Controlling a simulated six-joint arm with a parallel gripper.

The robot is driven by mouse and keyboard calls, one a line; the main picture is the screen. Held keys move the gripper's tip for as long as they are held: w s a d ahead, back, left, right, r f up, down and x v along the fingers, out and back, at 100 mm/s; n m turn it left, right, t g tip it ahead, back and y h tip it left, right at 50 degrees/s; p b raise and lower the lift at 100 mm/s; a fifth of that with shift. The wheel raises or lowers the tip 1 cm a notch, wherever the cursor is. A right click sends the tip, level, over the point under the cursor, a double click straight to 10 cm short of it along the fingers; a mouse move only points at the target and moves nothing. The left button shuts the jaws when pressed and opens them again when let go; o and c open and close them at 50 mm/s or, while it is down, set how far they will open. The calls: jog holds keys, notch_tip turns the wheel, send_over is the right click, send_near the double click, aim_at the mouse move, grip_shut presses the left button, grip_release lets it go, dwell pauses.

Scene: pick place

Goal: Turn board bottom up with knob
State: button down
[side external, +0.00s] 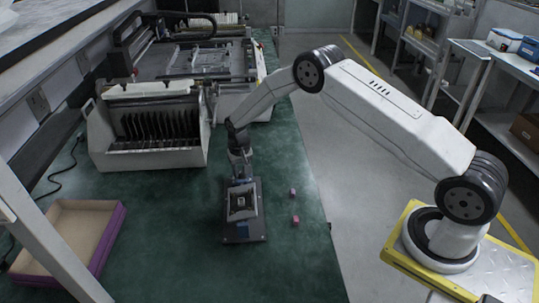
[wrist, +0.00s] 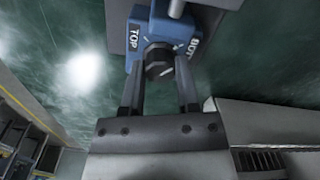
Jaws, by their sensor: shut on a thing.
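The black knob (wrist: 158,60) sits on a blue block (wrist: 140,24) lettered TOP on the left and BOT on the right in the wrist view. My gripper (wrist: 160,85) has one finger on each side of the knob and is shut on it. In the side view my gripper (side external: 241,180) reaches down to the far end of a dark fixture (side external: 257,228) on the green bench. The board (side external: 242,203) appears as a small dark and light plate held in the fixture. Which face is up is too small to tell.
Two small pinkish cubes (side external: 295,221) lie right of the fixture. A white rack with dark slots (side external: 150,130) stands behind left. An open purple-edged box (side external: 105,240) is at the left. The green bench (side external: 170,230) is clear between box and fixture.

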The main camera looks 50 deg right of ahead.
aim_at(241, 171)
jog(key=shift+m, duration=0.6)
jog(key=c, duration=0.6)
grip_release()
jog(key=shift+r, duration=3.85)
jog(key=shift+r, duration=0.1)
